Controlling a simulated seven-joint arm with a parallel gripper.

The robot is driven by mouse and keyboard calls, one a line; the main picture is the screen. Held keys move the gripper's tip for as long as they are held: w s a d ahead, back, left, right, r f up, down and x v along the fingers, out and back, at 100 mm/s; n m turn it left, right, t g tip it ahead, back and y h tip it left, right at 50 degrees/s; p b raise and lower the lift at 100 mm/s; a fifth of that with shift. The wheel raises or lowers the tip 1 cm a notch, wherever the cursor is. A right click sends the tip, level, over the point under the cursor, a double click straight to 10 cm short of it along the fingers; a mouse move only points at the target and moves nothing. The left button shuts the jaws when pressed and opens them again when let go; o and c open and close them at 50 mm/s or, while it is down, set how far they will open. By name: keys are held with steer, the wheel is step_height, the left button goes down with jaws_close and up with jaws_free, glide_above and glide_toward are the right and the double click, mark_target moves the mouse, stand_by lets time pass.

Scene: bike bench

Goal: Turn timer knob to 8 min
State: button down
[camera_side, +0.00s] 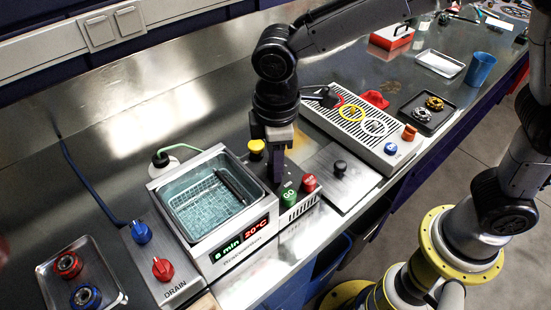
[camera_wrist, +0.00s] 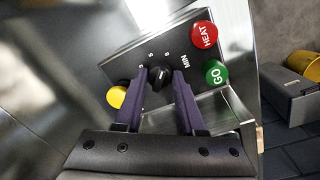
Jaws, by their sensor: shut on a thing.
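The black timer knob (camera_wrist: 159,77) sits on a grey control panel (camera_wrist: 128,62) in the wrist view, with small white numbers and MIN printed by it. My gripper (camera_wrist: 161,80) is shut on the knob, one dark finger on each side. In the side view my gripper (camera_side: 277,178) points down at this panel and hides the knob. The display (camera_side: 240,238) on the bath's front shows green minutes beside a red 20°C; the minutes digit looks like 6 or 8, too small to be sure.
The red HEAT button (camera_wrist: 204,34), green GO button (camera_wrist: 216,74) and yellow button (camera_wrist: 117,97) stand close around the knob. The water bath (camera_side: 209,256) holds a wire basket. A steel plate with a black knob (camera_side: 340,167) lies to the right.

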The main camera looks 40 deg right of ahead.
steer(key=shift+n, duration=0.7)
steer(key=c, duration=0.5)
jaws_free()
steer(key=r, duration=1.3)
steer(key=shift+s+a+r, duration=0.2)
steer(key=shift+s+r, duration=0.2)
